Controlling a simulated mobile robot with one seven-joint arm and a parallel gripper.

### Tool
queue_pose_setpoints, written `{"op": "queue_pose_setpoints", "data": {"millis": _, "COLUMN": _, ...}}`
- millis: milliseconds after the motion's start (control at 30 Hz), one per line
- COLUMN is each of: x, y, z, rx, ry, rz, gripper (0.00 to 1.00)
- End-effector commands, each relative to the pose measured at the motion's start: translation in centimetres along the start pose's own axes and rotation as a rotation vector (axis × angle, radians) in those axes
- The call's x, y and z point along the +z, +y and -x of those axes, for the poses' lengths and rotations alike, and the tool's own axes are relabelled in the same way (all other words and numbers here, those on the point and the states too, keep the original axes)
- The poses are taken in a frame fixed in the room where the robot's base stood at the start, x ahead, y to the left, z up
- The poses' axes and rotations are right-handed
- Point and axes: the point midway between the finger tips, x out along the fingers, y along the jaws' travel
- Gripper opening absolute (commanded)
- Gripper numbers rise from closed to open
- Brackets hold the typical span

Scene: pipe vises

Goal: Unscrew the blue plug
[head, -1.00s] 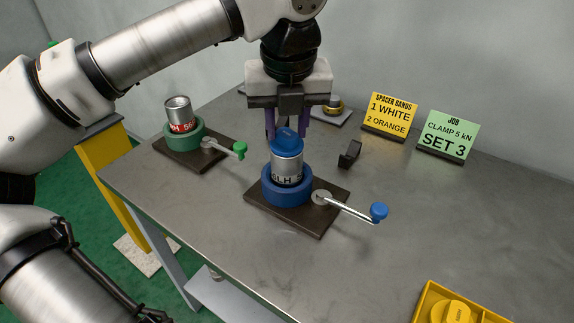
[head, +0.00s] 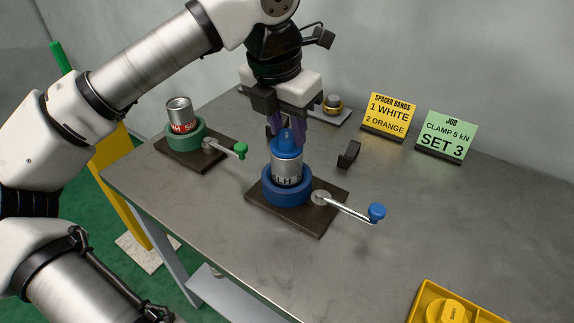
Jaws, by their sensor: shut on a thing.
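The blue plug (head: 286,147) sits on top of a silver pipe (head: 287,168) that stands upright in the blue vise (head: 287,188). My gripper (head: 287,139) points down over it from above, with its purple fingers closed on the plug's raised top. The fingers hide part of the plug. The blue vise stands on a dark base plate and has a silver crank with a blue knob (head: 377,211) reaching to the right. The lettering on the pipe is partly hidden by the vise.
A green vise (head: 186,134) with another silver pipe stands at the left. A yellow sign (head: 388,115), a green sign (head: 445,135) and a small black stand (head: 348,155) are at the back. A yellow tray (head: 423,302) is at the front right. The right middle of the table is bare.

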Motion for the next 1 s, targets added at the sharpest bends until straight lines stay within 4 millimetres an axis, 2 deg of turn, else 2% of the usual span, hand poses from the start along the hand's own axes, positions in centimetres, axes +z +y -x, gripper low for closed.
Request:
{"op": "queue_pose_setpoints", "data": {"millis": 433, "x": 0.09, "y": -0.04, "z": 0.14, "rx": -0.124, "ry": -0.003, "rz": -0.597, "gripper": 0.06}}
{"op": "queue_pose_setpoints", "data": {"millis": 567, "x": 0.05, "y": -0.05, "z": 0.09, "rx": -0.139, "ry": -0.001, "rz": -0.682, "gripper": 0.06}}
{"op": "queue_pose_setpoints", "data": {"millis": 800, "x": 0.03, "y": -0.05, "z": 0.05, "rx": -0.140, "ry": -0.001, "rz": -0.692, "gripper": 0.06}}
{"op": "queue_pose_setpoints", "data": {"millis": 833, "x": 0.03, "y": -0.04, "z": 0.05, "rx": -0.140, "ry": -0.001, "rz": -0.692, "gripper": 0.37}}
{"op": "queue_pose_setpoints", "data": {"millis": 933, "x": 0.02, "y": -0.04, "z": 0.05, "rx": -0.140, "ry": 0.000, "rz": -0.691, "gripper": 0.51}}
{"op": "queue_pose_setpoints", "data": {"millis": 1000, "x": 0.02, "y": -0.04, "z": 0.05, "rx": -0.140, "ry": 0.000, "rz": -0.690, "gripper": 0.52}}
